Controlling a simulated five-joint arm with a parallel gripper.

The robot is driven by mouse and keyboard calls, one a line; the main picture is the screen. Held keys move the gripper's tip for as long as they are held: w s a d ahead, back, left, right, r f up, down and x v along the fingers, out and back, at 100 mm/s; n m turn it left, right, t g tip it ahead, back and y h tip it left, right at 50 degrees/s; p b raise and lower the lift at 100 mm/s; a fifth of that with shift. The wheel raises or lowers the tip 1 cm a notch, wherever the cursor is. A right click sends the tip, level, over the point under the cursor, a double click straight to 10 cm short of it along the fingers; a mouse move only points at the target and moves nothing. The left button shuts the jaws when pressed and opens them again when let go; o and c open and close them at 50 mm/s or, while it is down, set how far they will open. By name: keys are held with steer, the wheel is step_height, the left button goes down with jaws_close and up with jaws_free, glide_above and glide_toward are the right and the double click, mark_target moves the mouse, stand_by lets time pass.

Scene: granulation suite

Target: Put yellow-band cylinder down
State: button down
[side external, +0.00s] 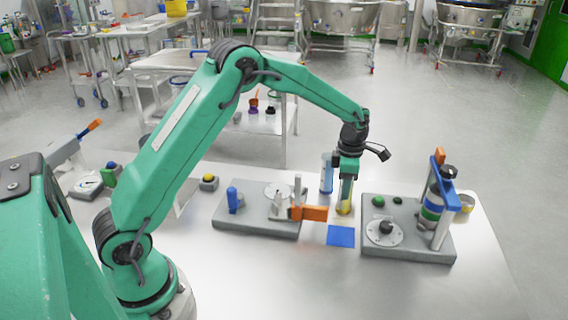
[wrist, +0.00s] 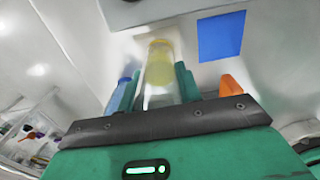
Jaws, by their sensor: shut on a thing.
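The yellow-band cylinder (side external: 345,196) is a clear tube with a yellow lower end. It hangs upright under my gripper (side external: 347,178), just behind the blue square (side external: 341,236) on the table. In the wrist view the cylinder (wrist: 159,68) sits between the two green fingers of my gripper (wrist: 162,84), which is shut on it. The blue square (wrist: 221,36) shows ahead and to the right there. Whether the cylinder's lower end touches the table is hard to tell.
An orange block (side external: 309,213) on the left grey fixture (side external: 250,228) is close beside the cylinder. The right grey fixture (side external: 420,245) carries a dial and a banded column. The front of the table is clear.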

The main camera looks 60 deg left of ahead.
steer(key=shift+f, duration=0.25)
steer(key=c, duration=1)
jaws_free()
steer(key=shift+o, duration=0.2)
steer(key=shift+r, duration=0.1)
step_height(320, 180, up, 12)
steer(key=shift+r, duration=0.15)
